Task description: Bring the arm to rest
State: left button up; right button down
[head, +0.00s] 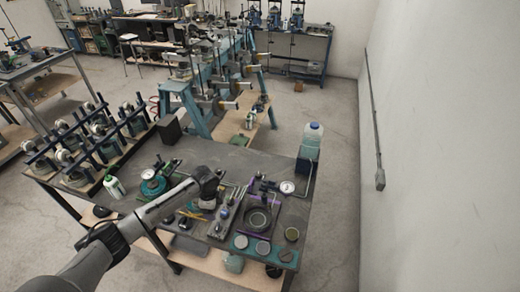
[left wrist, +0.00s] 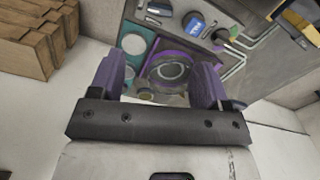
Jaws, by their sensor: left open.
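My left arm (head: 160,205) reaches in from the lower left of the head view, over the near part of the grey workbench (head: 190,150). Its dark wrist end (head: 208,182) is above the tools there. In the left wrist view my left gripper (left wrist: 162,62) has two purple fingers spread apart, with nothing between them. Behind the gap is a dark round fixture (left wrist: 168,70) with a purple edge; it also shows in the head view (head: 258,218). I cannot tell the exact height of the fingers over it. My right gripper does not show.
A pressure gauge (head: 287,187) and a blue-capped bottle (head: 313,134) stand at the bench's right. A green-white bottle (head: 114,187) and a rack of lever frames (head: 95,145) are at left. Open floor (head: 335,190) lies between bench and wall.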

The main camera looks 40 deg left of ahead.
pick_arm(q)
jog(key=w+d+r+n+t+y, duration=0.4)
jog(key=d+r+n, duration=0.15)
jog(key=r, duration=0.35)
jog(key=s+d+r+t, duration=0.2)
jog(key=d+r, duration=0.2)
jog(key=d, duration=0.4)
jog(key=s+d+n+t+h+p, duration=0.1)
jog(key=s+d+n+h+p, duration=0.15)
jog(key=s+d, duration=0.9)
jog(key=s+d+f+g+h+p, duration=0.1)
jog(key=s+f, duration=0.1)
jog(key=s, duration=0.4)
jog(key=s+d+f+g+p, duration=0.1)
jog(key=s+d+f+g, duration=0.1)
jog(key=s, duration=0.4)
jog(key=shift+s+d+f+h, duration=0.2)
jog(key=shift+d+f+h, duration=0.1)
jog(key=shift+f+h, duration=0.1)
